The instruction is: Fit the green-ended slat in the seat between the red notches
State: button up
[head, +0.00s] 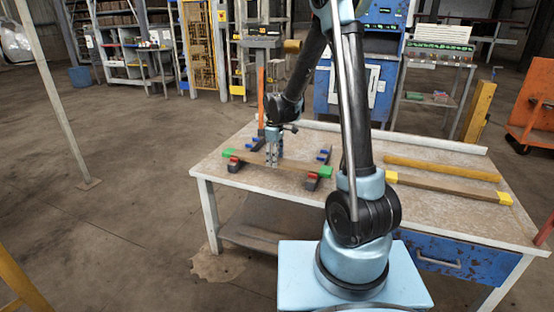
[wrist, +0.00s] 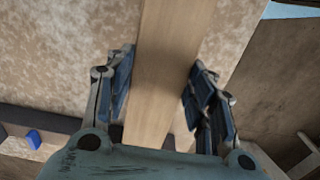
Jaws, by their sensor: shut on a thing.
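The green-ended slat (head: 297,168) lies roughly level across the front left of the table, one green end at each side. In the wrist view its bare wood (wrist: 165,50) runs between the fingers. My gripper (head: 274,160) points down and is shut on the slat near its middle; the fingers flank it in the wrist view (wrist: 160,88). Dark blocks with red notches stand under its ends, one at left (head: 234,161) and one at right (head: 312,178). I cannot tell whether the slat rests down in the notches or hovers just above.
Dark blocks with blue notches stand behind, at right (head: 324,155) and left (head: 257,142); one blue notch shows in the wrist view (wrist: 33,139). A yellow-ended slat (head: 450,188) and a yellow bar (head: 440,168) lie at the table's (head: 400,222) right. The table's front edge is close.

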jog(key=shift+f, duration=0.15)
jog(key=o, duration=1.4)
notch_tip(320, 180, up, 12)
jog(key=shift+d, duration=0.1)
